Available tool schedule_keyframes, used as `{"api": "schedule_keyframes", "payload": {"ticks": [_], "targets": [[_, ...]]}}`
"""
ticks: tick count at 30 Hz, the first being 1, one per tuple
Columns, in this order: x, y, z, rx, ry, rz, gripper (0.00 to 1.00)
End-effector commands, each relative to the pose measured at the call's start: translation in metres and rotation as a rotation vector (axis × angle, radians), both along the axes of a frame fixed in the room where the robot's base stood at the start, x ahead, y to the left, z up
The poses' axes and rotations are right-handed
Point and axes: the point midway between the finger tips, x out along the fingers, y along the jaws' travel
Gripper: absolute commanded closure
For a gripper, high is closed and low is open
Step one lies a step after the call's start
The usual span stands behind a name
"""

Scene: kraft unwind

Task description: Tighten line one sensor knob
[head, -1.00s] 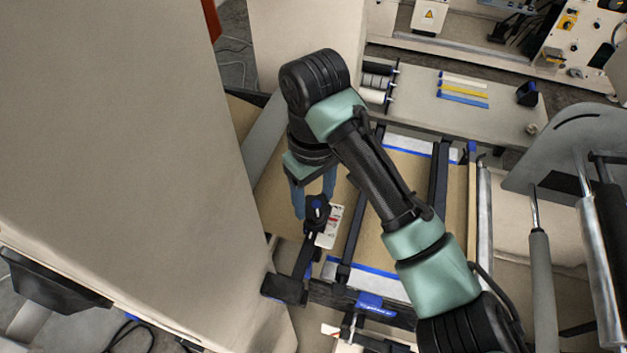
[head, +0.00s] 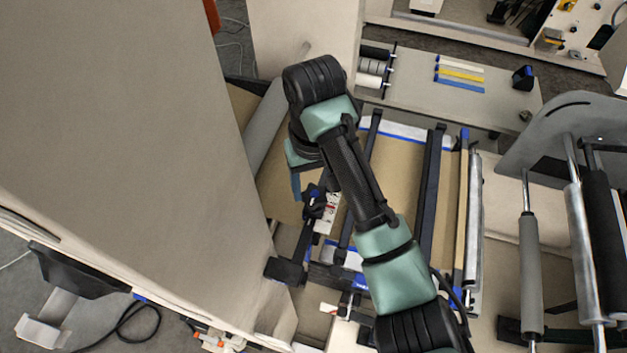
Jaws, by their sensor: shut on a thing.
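The sensor knob (head: 313,191) is a small blue and black piece on a dark bracket, beside a white sensor plate (head: 328,213) with red marks. My gripper (head: 309,189) is at the knob and shut on it. One blue finger shows on the knob's left. The other finger is mostly hidden behind my arm, so the exact contact does not show. A dark crossbar (head: 303,243) runs from the bracket down to a black block (head: 285,270).
A large beige cabinet (head: 110,130) stands close on the left. Brown kraft web (head: 402,185) runs between dark rails right of my arm. Grey and black rollers (head: 531,270) stand at the right. A table with coloured strips (head: 460,76) lies behind.

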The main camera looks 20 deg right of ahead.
Motion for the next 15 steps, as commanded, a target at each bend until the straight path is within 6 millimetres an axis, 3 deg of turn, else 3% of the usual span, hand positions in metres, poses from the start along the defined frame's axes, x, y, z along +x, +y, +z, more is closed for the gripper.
{"api": "schedule_keyframes", "payload": {"ticks": [6,7,11,15], "targets": [[0.0033,-0.0018,0.0058,-0.004,-0.016,-0.001,0.94],[0.0033,-0.0018,0.0058,-0.004,-0.016,0.000,0.33],[0.0023,-0.0013,0.0041,-0.003,-0.011,0.000,0.10],[0.0015,-0.0008,0.0026,-0.002,-0.007,0.001,0.08]]}}
